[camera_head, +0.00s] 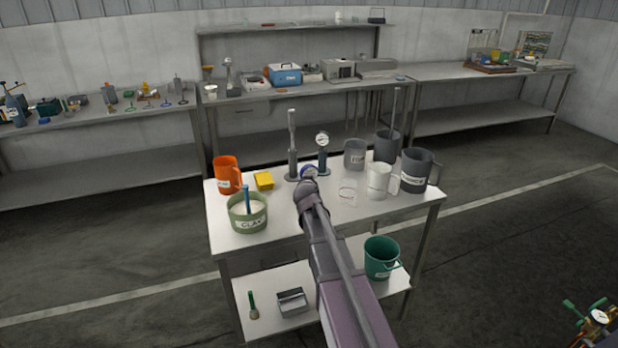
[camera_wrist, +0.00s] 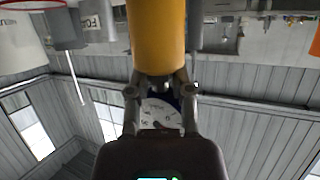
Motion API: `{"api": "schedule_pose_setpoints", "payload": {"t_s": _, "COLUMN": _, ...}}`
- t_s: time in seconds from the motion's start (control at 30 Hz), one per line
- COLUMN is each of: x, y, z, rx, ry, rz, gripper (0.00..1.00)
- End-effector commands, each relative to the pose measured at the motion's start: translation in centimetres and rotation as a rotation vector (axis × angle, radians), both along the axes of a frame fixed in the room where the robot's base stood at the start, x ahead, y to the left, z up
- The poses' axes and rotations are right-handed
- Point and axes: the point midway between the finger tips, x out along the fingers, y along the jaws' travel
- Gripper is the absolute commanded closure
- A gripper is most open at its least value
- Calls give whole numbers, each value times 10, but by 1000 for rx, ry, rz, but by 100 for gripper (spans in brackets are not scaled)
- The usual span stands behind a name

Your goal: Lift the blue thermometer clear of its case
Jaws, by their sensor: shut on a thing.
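My gripper (camera_head: 308,173) is over the back middle of the white table in the head view. A blue round part, which looks like the blue thermometer (camera_head: 307,170), shows at its tip. In the wrist view my gripper (camera_wrist: 160,82) is shut, and the thermometer's white dial (camera_wrist: 160,113) with a blue edge shows between its fingers. A yellow-orange cylinder (camera_wrist: 157,40) extends from the fingertips to the top of the picture. I cannot tell whether it is the case. The stem is hidden, so I cannot tell whether it is inside a case.
Behind my gripper stand a dial thermometer (camera_head: 322,140) and a tall grey tool (camera_head: 292,130) in holders. A glass beaker (camera_head: 347,191) and white jug (camera_head: 379,180) stand right.

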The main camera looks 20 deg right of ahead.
Motion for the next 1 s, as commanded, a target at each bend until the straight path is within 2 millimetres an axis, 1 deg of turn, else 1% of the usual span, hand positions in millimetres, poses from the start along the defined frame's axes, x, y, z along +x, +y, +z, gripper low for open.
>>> {"api": "schedule_pose_setpoints", "payload": {"t_s": 0.27, "x": 0, "y": 0, "z": 0, "rx": 1, "ry": 2, "rz": -1, "gripper": 100}}
{"api": "schedule_pose_setpoints", "payload": {"t_s": 0.47, "x": 0, "y": 0, "z": 5, "rx": 0, "ry": 1, "rz": -1, "gripper": 100}}
{"api": "schedule_pose_setpoints", "payload": {"t_s": 0.67, "x": 0, "y": 0, "z": 17, "rx": 0, "ry": 1, "rz": 0, "gripper": 100}}
{"api": "schedule_pose_setpoints", "payload": {"t_s": 1.0, "x": 0, "y": 0, "z": 51, "rx": 0, "ry": 1, "rz": 0, "gripper": 100}}
